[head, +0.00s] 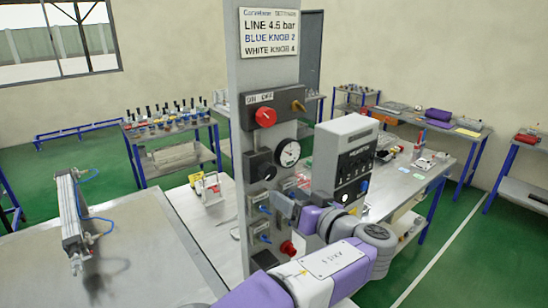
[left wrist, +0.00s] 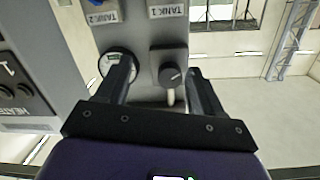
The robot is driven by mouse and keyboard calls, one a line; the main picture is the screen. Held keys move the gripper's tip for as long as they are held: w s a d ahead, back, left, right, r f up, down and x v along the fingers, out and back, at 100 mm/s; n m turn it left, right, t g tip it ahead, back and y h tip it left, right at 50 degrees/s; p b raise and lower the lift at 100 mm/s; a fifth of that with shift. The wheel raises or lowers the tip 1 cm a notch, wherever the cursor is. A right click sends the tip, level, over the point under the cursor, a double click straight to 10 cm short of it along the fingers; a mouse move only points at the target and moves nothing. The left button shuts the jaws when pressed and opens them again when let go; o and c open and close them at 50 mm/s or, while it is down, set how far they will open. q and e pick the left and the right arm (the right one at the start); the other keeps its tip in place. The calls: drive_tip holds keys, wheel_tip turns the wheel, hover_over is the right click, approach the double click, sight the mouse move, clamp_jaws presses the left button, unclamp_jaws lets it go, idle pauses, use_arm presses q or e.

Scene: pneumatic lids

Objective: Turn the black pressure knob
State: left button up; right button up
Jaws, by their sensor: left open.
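The black pressure knob (head: 269,173) sits on a dark square block on the grey post, below and left of the round white gauge (head: 288,153) in the head view. In the left wrist view, which is upside down, the knob (left wrist: 171,75) shows between my two fingers, with a pale stem below it. The gauge (left wrist: 116,62) lies partly behind the left finger. My left gripper (head: 284,208) is open and empty, in front of the post and below the knob in the head view. I see no contact with the knob. My right gripper is not in view.
A red knob (head: 265,117) and a brass lever (head: 298,106) sit above, under a sign (head: 270,33). Blue levers (head: 264,238) and another red knob (head: 288,248) are lower on the post. A grey heater box (head: 345,155) stands close on the right.

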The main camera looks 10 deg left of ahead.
sight(271, 173)
use_arm(q)
drive_tip(key=shift+n+y, duration=0.5)
drive_tip(key=shift+n, duration=0.4)
drive_tip(key=w+a+r, duration=0.1)
drive_tip(key=w+a+r+p, duration=0.1)
drive_tip(key=a, duration=0.1)
drive_tip(key=a+r+p, duration=0.1)
drive_tip(key=a+r, duration=0.1)
drive_tip(key=shift+w+a, duration=0.1)
drive_tip(key=shift+w, duration=0.3)
drive_tip(key=shift+w+a, duration=0.35)
drive_tip(key=shift+a, duration=0.05)
drive_tip(key=c, duration=1)
drive_tip(key=shift+m, duration=0.3)
